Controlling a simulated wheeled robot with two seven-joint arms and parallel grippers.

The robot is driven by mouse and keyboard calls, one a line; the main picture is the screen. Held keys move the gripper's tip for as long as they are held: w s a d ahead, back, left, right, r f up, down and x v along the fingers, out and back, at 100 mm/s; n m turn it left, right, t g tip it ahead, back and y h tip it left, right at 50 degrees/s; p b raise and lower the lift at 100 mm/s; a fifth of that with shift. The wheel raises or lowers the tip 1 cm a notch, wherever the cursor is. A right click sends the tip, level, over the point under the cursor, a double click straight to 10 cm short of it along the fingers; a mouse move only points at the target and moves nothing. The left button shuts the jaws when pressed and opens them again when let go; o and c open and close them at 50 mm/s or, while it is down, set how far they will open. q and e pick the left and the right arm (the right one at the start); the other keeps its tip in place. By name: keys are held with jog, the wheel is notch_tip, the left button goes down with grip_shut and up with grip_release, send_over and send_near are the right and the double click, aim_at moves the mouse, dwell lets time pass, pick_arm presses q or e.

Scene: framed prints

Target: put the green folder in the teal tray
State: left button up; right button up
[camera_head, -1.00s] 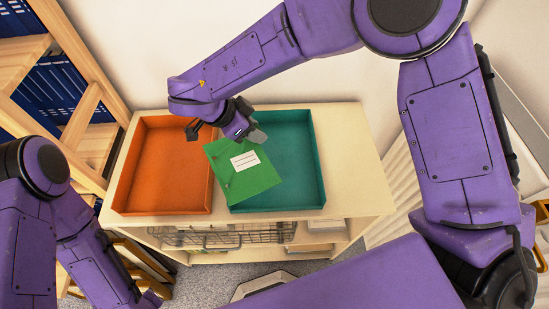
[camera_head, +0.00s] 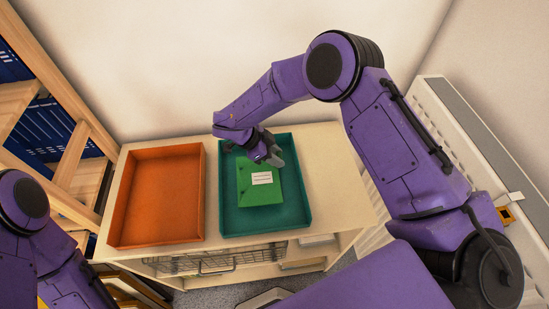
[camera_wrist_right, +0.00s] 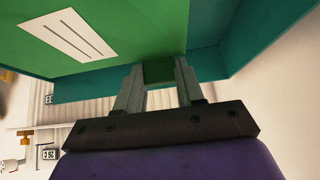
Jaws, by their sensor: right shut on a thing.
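The green folder (camera_head: 262,194) with a white label shows within the outline of the teal tray (camera_head: 301,192) in the head view. I cannot tell whether it touches the tray floor. My right gripper (camera_head: 268,154) is shut on its far edge, near the tray's back wall. In the right wrist view, the two fingers (camera_wrist_right: 158,80) pinch the edge of the folder (camera_wrist_right: 120,25), and teal tray wall (camera_wrist_right: 235,45) shows beside it. My left arm shows at the lower left, but its gripper is out of view.
An empty orange tray (camera_head: 158,195) sits left of the teal tray on a pale cabinet (camera_head: 340,190). A wire basket (camera_head: 215,262) is below the top. A wooden shelf with blue binders (camera_head: 50,130) stands at left, and a white radiator (camera_head: 450,130) at right.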

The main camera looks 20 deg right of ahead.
notch_tip(320, 180, down, 3)
jog(key=shift+r, duration=0.15)
jog(key=shift+f, duration=0.25)
jog(key=o, duration=1.1)
jog(key=shift+o, duration=0.2)
jog(key=shift+r, duration=0.15)
jog(key=b+v, duration=0.2)
jog(key=v, duration=0.9)
jog(key=shift+a+r+b, duration=0.1)
jog(key=shift+r+b, duration=0.15)
jog(key=shift+b, duration=0.1)
jog(key=shift+w+a+r, duration=0.1)
jog(key=shift+a+r, duration=0.05)
jog(key=shift+r, duration=0.15)
